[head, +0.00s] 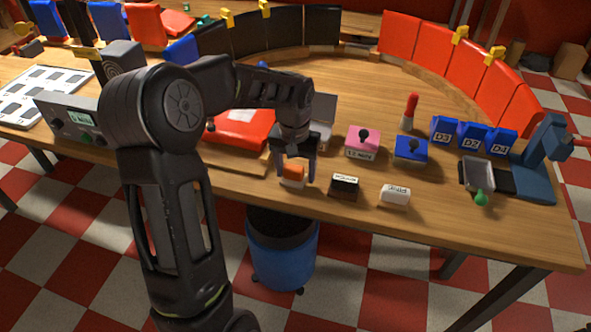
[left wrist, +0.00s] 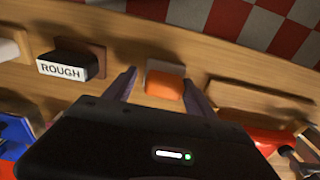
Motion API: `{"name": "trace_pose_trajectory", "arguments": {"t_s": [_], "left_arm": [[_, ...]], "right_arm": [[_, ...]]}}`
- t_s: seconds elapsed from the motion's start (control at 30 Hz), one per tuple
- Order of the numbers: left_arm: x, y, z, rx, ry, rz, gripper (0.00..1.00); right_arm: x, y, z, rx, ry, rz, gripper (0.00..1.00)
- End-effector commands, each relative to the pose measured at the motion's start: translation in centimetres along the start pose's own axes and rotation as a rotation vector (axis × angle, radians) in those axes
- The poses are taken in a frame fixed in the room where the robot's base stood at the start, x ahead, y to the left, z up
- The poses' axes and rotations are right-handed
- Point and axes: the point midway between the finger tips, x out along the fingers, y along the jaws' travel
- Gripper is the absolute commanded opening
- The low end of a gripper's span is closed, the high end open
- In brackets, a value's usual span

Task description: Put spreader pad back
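A small orange block with a pale base (head: 292,173), which may be the spreader pad, sits on the table near its front edge. In the left wrist view a gap shows at the left finger; contact at the right finger is unclear. No label shows on the block. My right gripper is not in view.
A black-and-white block marked ROUGH (left wrist: 68,66) stands beside the orange one; it also shows in the head view (head: 344,186). A white block (head: 395,196) lies farther right. Pink (head: 362,142) and blue (head: 411,151) knobbed blocks stand behind. A red panel (head: 240,128) lies left. A blue bin (head: 283,252) stands below.

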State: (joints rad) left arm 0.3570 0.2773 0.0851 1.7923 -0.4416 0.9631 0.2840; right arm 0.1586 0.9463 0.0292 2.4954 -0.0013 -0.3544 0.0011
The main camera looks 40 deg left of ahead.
Motion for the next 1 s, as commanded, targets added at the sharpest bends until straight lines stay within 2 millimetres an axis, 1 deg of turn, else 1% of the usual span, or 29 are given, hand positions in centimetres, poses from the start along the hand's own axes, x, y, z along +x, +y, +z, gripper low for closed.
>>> {"name": "trace_pose_trajectory", "arguments": {"t_s": [0.27,0.47,0.57,0.67,0.9,1.0], "left_arm": [[0.1,-0.1,0.1,-0.001,-0.002,-0.001,0.71],[-0.8,-0.1,-0.1,-0.001,0.001,-0.001,0.71],[-2.0,0.0,-0.1,0.0,0.003,-0.001,0.71],[-3.8,0.0,-0.1,-0.001,0.004,0.0,0.71],[-8.9,0.0,-0.1,0.0,0.004,0.001,0.71],[-10.6,0.0,-0.1,0.0,0.002,0.0,0.71]], "right_arm": [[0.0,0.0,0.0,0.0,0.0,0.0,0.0],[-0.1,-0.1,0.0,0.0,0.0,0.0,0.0],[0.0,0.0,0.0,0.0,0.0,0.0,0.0],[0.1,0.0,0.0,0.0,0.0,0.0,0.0],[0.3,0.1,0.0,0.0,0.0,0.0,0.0],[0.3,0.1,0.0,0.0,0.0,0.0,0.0]]}}
